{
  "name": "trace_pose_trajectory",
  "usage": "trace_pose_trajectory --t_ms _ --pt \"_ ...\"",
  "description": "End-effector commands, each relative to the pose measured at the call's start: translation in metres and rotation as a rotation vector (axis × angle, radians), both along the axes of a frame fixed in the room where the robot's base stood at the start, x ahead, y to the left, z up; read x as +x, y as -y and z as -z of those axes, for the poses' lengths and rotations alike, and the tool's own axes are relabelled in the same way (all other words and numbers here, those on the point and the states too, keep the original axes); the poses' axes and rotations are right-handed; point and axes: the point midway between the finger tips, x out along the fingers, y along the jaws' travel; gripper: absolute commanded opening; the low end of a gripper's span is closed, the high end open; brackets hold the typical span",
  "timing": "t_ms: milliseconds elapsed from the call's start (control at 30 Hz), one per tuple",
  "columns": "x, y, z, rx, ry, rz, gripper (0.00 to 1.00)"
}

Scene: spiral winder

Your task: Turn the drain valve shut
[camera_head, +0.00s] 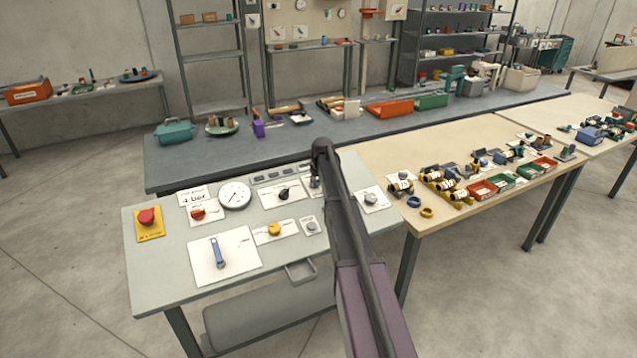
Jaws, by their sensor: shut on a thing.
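My arm rises from the bottom and ends over the back right of the grey panel table (160,290). My gripper (315,183) points down there and is mostly hidden behind the arm; only a small dark part shows at the arm's left edge. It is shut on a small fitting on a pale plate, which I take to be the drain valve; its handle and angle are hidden. A blue lever (218,252) on a white plate (240,270), a red knob (198,213), a yellow knob (274,229) and a black knob (283,194) stand clear to the left.
A red mushroom button (147,216) sits on a yellow plate at the left. A round gauge (235,195) stands behind the knobs. A grey knob (370,198) is just right of my arm. A wooden table (480,150) with fittings and trays adjoins on the right.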

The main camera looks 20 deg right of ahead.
Motion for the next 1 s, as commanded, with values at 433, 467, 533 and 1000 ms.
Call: trace_pose_trajectory --t_ms 433,467,533,1000 --pt "-0.0037 -0.0003 0.0011 -0.033 -0.008 -0.107 0.00" --pt "-0.0036 -0.0003 0.0011 -0.033 -0.008 -0.108 0.00" --pt "-0.0036 -0.0002 0.0011 -0.033 -0.008 -0.108 0.00" --pt "-0.0019 0.0003 0.0006 -0.034 -0.004 -0.106 0.57"
